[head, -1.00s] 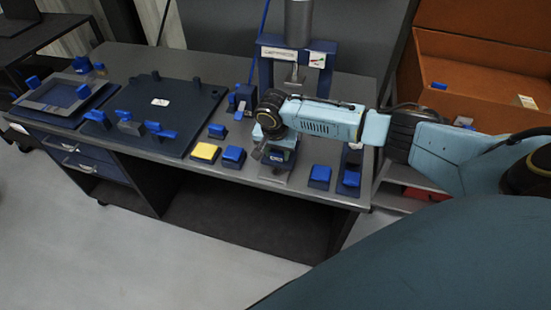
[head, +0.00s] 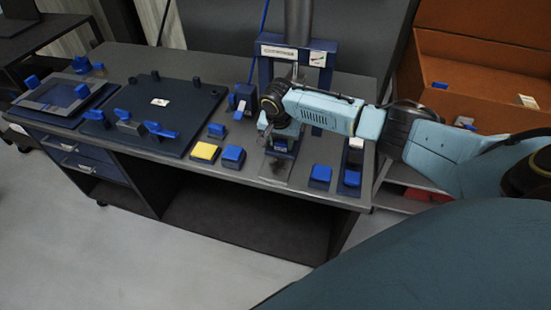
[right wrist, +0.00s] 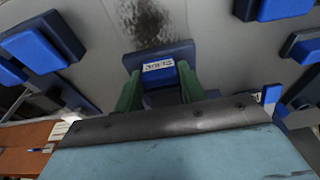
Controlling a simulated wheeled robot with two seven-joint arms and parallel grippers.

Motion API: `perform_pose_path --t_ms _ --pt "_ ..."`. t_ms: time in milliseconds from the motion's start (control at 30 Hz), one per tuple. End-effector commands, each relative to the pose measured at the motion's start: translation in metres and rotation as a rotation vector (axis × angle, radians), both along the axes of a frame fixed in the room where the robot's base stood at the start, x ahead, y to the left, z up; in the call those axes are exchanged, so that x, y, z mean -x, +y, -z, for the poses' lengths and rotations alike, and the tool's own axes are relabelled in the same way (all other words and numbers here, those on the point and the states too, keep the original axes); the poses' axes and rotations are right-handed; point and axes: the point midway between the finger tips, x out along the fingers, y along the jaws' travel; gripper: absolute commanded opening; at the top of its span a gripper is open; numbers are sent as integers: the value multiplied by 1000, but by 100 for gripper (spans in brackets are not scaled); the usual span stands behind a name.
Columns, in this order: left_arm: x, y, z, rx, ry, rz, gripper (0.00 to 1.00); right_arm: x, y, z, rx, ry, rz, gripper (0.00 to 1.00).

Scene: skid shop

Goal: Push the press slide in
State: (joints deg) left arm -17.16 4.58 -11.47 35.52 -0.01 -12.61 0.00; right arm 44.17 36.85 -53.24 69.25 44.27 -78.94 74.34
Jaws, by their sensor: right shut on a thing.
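The press (head: 322,85) stands at the back of the bench, with a blue frame and a grey cylinder on top. Its blue slide (head: 281,147) sits low in front, partly hidden by my right arm. In the right wrist view the slide (right wrist: 160,54) has a white label reading "SLIDE". My right gripper (head: 268,132) is at the slide; in the right wrist view its green fingers (right wrist: 158,88) stand on either side of the slide block, shut on it. My left gripper is not in view.
A grey plate with a dark smudge (head: 277,167) lies bare in front of the slide. A yellow block (head: 204,151) and blue blocks (head: 232,157) (head: 320,174) stand nearby. A dark fixture board (head: 165,100) lies left, an orange crate (head: 480,80) right.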

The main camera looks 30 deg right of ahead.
Motion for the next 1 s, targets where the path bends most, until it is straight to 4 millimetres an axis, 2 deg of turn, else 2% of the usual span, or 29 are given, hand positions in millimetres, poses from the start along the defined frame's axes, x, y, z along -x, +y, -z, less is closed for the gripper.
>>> perform_pose_path --t_ms 167,700,1000 --pt "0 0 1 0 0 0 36 -1 -2 1 1 0 1 24" --pt "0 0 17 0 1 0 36 -24 -29 1 2 1 2 24" --pt "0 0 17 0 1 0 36 -26 -31 0 1 1 0 24"
